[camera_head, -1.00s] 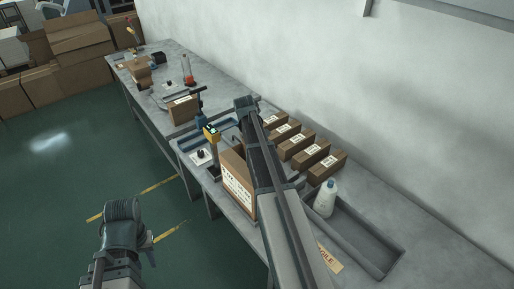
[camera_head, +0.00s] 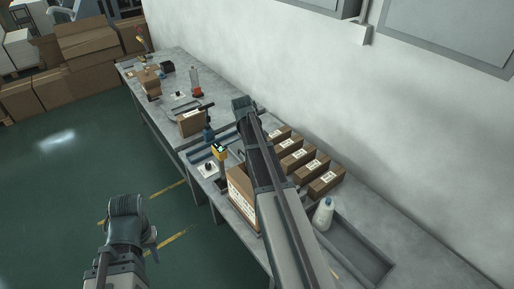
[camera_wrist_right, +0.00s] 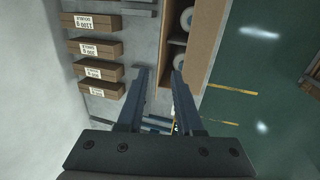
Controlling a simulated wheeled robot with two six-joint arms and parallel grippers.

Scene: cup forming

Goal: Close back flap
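The carton with a printed white label (camera_head: 241,197) stands on the workbench in the head view, largely hidden behind my right arm. In the right wrist view the carton (camera_wrist_right: 206,45) is open at the top, with white round items (camera_wrist_right: 187,20) inside. My right gripper (camera_wrist_right: 159,72) is open over the carton's edge, with nothing visible between its fingers; I cannot tell whether they touch it. The back flap cannot be clearly made out. My left gripper (camera_head: 150,241) is low at the left, away from the bench, and its fingers are not clear.
Several small labelled boxes (camera_head: 304,163) stand in a row along the wall side. A white bottle (camera_head: 322,214) stands by a grey tray (camera_head: 372,262). A yellow device (camera_head: 219,151) and another carton (camera_head: 191,122) are farther along the bench. The green floor at left is clear.

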